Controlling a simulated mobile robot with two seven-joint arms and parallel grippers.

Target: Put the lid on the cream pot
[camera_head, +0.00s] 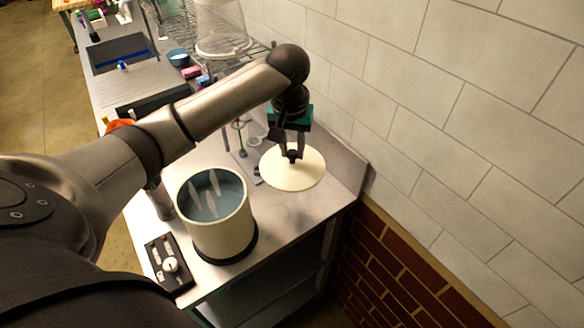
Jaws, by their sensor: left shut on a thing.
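The cream pot (222,232) stands near the front of the counter on a dark base. Its top is uncovered, and several pale long shapes show in the blue-grey inside. The round cream lid (305,172) is to the right of and behind the pot, near the wall side of the counter. My left gripper (291,157) points down over the lid and is shut on its dark knob. I cannot tell whether the lid rests on the counter or is slightly raised. My right gripper is not in view.
A black control box with a white knob (171,265) lies left of the pot. A small stand (243,150) is behind the pot. A tiled wall (440,110) borders the right side.

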